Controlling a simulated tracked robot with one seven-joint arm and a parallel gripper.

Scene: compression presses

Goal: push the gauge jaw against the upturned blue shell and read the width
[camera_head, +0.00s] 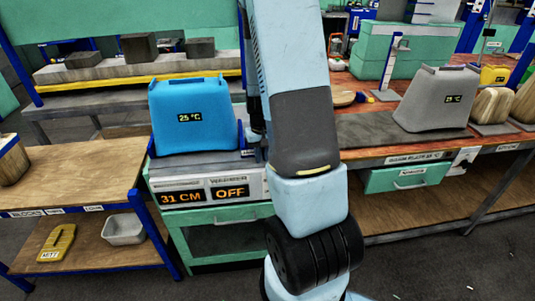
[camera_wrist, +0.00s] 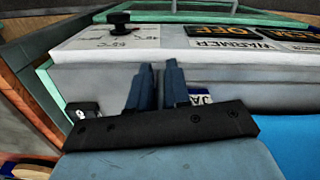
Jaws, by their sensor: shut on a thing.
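The blue shell (camera_head: 188,92) stands upturned on the grey bench unit, with a 25 °C readout on its face. Its blue side also fills the lower right of the wrist view (camera_wrist: 292,140). The width display (camera_head: 181,197) on the unit's front reads 31 CM. My gripper (camera_wrist: 158,78) is shut beside the shell, by a label starting "JA" (camera_wrist: 201,99). It is shut on the gauge jaw, which its fingers mostly hide. In the head view my arm hides much of this spot; whether the jaw touches the shell cannot be told.
The warmer display (camera_head: 230,192) reads OFF. A grey shell (camera_head: 437,98) with a 25 °C readout stands on the right bench. A wooden table (camera_head: 75,178) is at left, with a white bin (camera_head: 124,230) below. A black knob (camera_wrist: 122,20) shows on the panel.

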